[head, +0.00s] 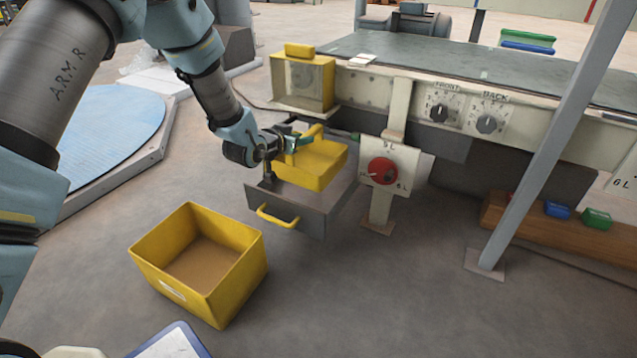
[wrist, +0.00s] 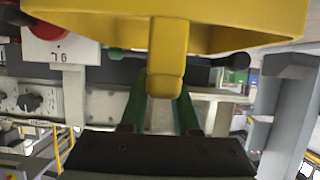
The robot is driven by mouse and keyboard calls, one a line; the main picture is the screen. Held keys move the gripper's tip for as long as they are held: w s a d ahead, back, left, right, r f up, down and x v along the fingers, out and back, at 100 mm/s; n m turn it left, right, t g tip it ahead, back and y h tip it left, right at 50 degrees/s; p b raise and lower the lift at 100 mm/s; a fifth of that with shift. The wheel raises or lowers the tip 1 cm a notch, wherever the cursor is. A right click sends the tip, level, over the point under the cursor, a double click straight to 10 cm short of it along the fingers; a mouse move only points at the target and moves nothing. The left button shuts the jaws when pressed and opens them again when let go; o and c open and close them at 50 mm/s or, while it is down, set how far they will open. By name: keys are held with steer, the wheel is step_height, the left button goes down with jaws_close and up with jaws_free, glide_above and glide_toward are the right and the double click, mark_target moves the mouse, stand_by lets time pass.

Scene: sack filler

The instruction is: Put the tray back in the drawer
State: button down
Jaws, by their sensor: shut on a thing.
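The yellow tray (head: 318,172) is over the pulled-out grey drawer (head: 290,210), which has a yellow handle on its front. I cannot tell whether the tray's bottom touches the drawer or hangs just above it. My gripper (head: 297,140) is shut on the tray's upright yellow handle. In the wrist view the green fingers (wrist: 160,100) stand either side of that handle (wrist: 167,60), with the tray's yellow body (wrist: 230,20) filling the top. The inside of the drawer is mostly hidden by the tray.
A yellow bin (head: 205,290) with brown contents stands on the floor in front of the drawer. A post with a red knob (head: 382,171) is close at the drawer's right. A yellow box (head: 303,85) is behind. A slanted grey beam (head: 545,150) stands at the right.

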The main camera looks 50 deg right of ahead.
mark_target(306, 167)
steer(key=shift+w+d+f, duration=0.1)
steer(key=shift+d, duration=0.25)
step_height(306, 167, down, 5)
steer(key=b, duration=0.3)
steer(key=shift+d+f, duration=0.15)
steer(key=shift+f, duration=0.05)
steer(key=shift+f+b, duration=1.05)
steer(key=shift+f, duration=1.1)
steer(key=shift+f, duration=0.15)
steer(key=c, duration=0.6)
jaws_free()
steer(key=shift+c, duration=0.2)
